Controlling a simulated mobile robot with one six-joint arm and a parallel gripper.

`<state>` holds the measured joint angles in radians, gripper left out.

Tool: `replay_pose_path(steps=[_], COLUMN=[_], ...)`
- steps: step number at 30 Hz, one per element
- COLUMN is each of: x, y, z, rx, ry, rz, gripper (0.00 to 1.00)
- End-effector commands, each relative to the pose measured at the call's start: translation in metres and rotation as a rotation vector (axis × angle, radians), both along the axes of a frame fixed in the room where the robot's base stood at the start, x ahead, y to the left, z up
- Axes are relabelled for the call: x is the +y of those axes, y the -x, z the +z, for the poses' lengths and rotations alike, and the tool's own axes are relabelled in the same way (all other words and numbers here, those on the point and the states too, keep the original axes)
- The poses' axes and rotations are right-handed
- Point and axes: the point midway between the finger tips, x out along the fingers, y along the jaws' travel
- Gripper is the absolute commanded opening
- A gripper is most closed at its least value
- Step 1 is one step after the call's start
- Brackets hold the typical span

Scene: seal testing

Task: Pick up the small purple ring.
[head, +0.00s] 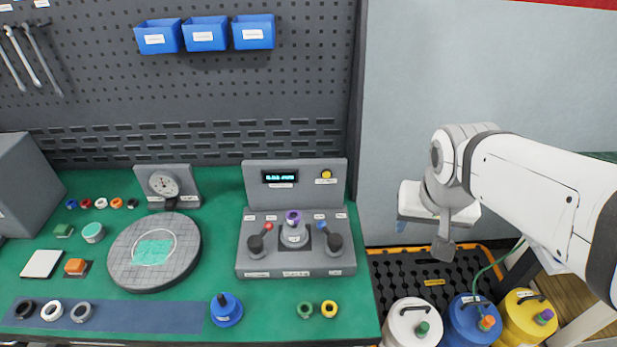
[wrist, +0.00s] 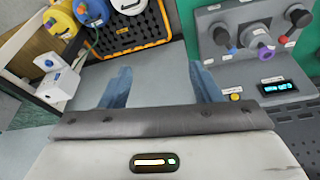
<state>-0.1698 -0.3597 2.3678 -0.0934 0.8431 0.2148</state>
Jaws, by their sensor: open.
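The small purple ring (head: 293,217) sits on top of the grey central post of the test device (head: 300,262), between two dark knobs. In the wrist view the purple ring (wrist: 265,53) shows at the right, on the same post. My gripper (head: 422,236) is to the right of the device, in front of the pale wall panel and apart from the ring. In the wrist view its two bluish fingers (wrist: 161,84) are spread wide with nothing between them.
A green ring (head: 305,309) and a yellow ring (head: 329,309) lie in front of the device. A blue knobbed part (head: 226,309) and a round grey plate (head: 124,262) are to the left. Several capped canisters (head: 413,325) stand below my arm. The device's display panel (head: 295,181) rises behind the post.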

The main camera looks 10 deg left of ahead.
Motion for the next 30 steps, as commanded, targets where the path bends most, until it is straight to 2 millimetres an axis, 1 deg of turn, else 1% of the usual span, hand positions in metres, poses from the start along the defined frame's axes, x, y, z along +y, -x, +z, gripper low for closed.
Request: replay_pose_path(steps=[1,2,3,5,6,8,9,12,15,18,20,30], x=[0.024,0.038,0.058,0.089,0.112,0.145,0.166,0.211,0.244,0.262,0.267,0.266], y=[-0.021,-0.032,-0.046,-0.065,-0.075,-0.087,-0.093,-0.101,-0.104,-0.105,-0.106,-0.118], z=[-0.013,-0.017,-0.023,-0.033,-0.040,-0.052,-0.060,-0.078,-0.090,-0.097,-0.101,-0.137], rx=[0.002,-0.002,-0.010,-0.023,-0.032,-0.045,-0.053,-0.070,-0.083,-0.089,-0.092,-0.088], ry=[0.006,0.010,0.012,0.012,0.011,0.007,0.004,-0.005,-0.017,-0.023,-0.025,-0.024], rz=[0.023,0.028,0.035,0.046,0.054,0.065,0.071,0.086,0.096,0.100,0.101,0.099], gripper=[0.57,0.57,0.57,0.57,0.57,0.57,0.57,0.57,0.57,0.57,0.57,0.57])
